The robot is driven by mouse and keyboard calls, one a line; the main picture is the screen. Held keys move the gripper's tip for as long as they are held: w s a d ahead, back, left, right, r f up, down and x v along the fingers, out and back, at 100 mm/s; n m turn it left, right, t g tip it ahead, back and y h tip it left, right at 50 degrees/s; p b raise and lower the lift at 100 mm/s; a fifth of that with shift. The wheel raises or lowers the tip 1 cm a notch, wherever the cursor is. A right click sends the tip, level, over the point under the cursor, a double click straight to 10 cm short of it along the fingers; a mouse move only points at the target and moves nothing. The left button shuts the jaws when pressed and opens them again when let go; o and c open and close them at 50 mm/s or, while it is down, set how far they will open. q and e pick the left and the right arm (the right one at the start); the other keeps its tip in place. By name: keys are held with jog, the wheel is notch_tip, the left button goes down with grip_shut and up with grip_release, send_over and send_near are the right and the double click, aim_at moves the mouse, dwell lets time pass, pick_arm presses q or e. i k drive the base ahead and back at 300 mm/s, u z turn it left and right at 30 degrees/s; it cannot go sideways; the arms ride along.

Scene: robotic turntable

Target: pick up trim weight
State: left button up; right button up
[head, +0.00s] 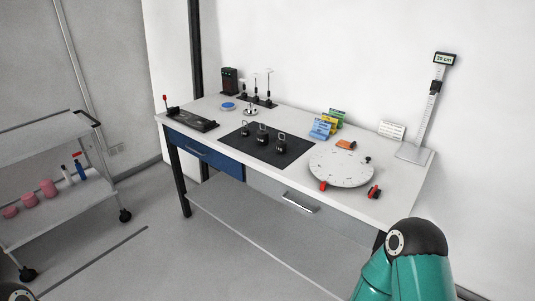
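Several small dark weights with loop tops, one of them a black weight (281,145), stand on a black mat (266,157) in the middle of the workbench. I cannot tell which piece is the trim weight. A round white turntable (341,170) lies to the right of the mat.
The workbench (223,133) stands against the wall. A height gauge (432,100) stands at its right end, colored boxes (323,128) behind the turntable, and a black tray (192,121) at the left. A grey cart (50,133) with pink cylinders is at the left; floor lies between.

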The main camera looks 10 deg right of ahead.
aim_at(282, 145)
jog(key=z, duration=0.2)
jog(key=i, duration=0.9)
jog(key=u, duration=0.1)
